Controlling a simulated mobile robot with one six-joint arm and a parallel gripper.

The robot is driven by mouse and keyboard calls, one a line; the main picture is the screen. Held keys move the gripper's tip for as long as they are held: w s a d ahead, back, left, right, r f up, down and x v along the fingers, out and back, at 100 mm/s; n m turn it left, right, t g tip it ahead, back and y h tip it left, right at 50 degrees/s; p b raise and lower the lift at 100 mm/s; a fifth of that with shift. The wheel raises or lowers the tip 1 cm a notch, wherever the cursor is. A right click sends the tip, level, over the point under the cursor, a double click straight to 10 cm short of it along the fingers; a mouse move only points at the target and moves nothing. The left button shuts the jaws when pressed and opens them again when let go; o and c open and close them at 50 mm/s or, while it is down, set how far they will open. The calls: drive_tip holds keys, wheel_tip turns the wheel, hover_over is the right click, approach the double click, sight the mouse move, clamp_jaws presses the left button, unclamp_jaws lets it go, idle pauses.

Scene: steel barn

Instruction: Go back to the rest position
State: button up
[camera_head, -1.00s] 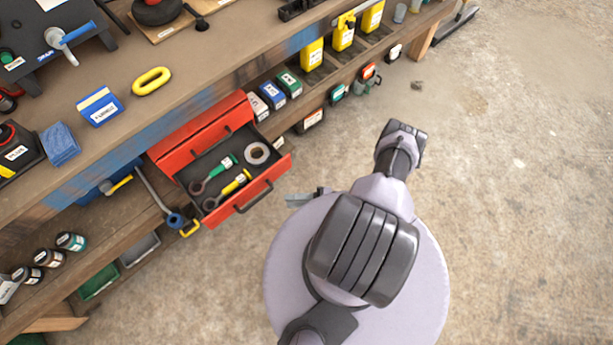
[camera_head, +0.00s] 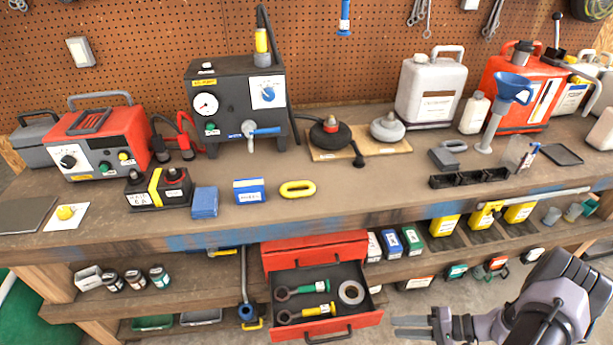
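My gripper (camera_head: 411,327) is at the bottom right of the head view, beside the open red drawer's front right corner. Its two light grey fingers point left, with a narrow gap between them and nothing visible held. My arm (camera_head: 555,310) is folded at the bottom right corner, partly cut off by the frame. The red drawer (camera_head: 372,320) is pulled out under the bench. It holds a green-handled wrench (camera_head: 303,289), a yellow-handled wrench (camera_head: 306,313) and a grey ring (camera_head: 351,292).
The wooden bench (camera_head: 380,190) stands ahead, with a red charger (camera_head: 100,140), a black gauge box (camera_head: 236,105), a yellow ring (camera_head: 298,189) and canisters on it. The lower shelf holds small boxes and yellow bottles. A pegboard rises behind. Some bare floor shows at bottom right.

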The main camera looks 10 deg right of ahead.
drive_tip(key=w+a+r+n+g+h, duration=0.1)
drive_tip(key=w+a+r+h, duration=0.15)
drive_tip(key=r, duration=0.75)
drive_tip(key=w+a+r+n+g+h, duration=0.15)
drive_tip(key=a+r, duration=0.25)
drive_tip(key=r, duration=0.5)
drive_tip(key=w+a+r+g+h, duration=0.2)
drive_tip(key=a+r, duration=0.2)
drive_tip(key=r, duration=0.6)
drive_tip(key=s+a+r+t+h, duration=0.4)
drive_tip(key=s+a+r+t, duration=0.1)
drive_tip(key=s+a+r, duration=0.6)
wheel_tip(320, 180, up, 2)
drive_tip(key=shift+s+a+r, duration=0.1)
drive_tip(key=shift+s+a, duration=0.25)
drive_tip(key=shift+s, duration=0.75)
